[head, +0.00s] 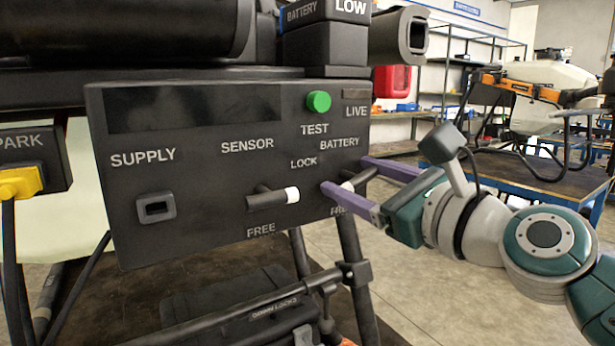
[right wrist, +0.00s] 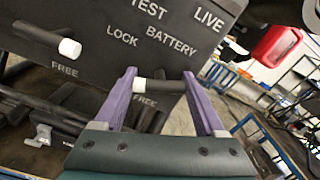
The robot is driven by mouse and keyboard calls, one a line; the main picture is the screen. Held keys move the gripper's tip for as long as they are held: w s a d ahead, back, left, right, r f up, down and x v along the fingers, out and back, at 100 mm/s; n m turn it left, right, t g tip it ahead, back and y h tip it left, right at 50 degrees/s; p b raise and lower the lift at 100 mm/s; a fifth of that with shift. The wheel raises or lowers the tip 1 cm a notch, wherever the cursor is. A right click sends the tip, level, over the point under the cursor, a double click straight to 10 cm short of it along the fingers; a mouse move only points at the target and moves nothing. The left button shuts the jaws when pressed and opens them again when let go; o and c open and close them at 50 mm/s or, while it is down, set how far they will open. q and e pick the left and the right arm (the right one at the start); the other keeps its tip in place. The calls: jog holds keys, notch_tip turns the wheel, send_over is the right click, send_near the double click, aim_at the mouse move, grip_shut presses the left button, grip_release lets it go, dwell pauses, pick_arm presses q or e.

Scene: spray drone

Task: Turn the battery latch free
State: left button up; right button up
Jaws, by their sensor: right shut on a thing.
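The battery latch (head: 363,176) is a short black bar with a white tip, at the right of the dark panel (head: 200,225). It lies roughly level under the BATTERY label, with its white tip to the left, above a partly hidden FREE label. My right gripper (head: 345,174) has its purple fingers around the bar, one at each end. In the right wrist view, the latch (right wrist: 168,86) spans between the fingertips (right wrist: 160,76), white tip by the left finger. My left gripper is not in view.
A similar sensor latch (head: 268,199) with a white tip sits left of the gripper. A green TEST button (head: 318,101) is above. A dark tube frame (head: 355,272) stands below. A blue table (head: 560,178) stands at the right.

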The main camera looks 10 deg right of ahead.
jog(key=n, duration=0.3)
jog(key=shift+n, duration=0.4)
jog(key=n, duration=0.3)
jog(key=shift+n, duration=0.3)
jog(key=n, duration=0.6)
jog(key=shift+f, duration=0.1)
jog(key=shift+n, duration=0.3)
jog(key=o, duration=1.3)
jog(key=shift+o, duration=0.2)
jog(key=shift+s, duration=0.1)
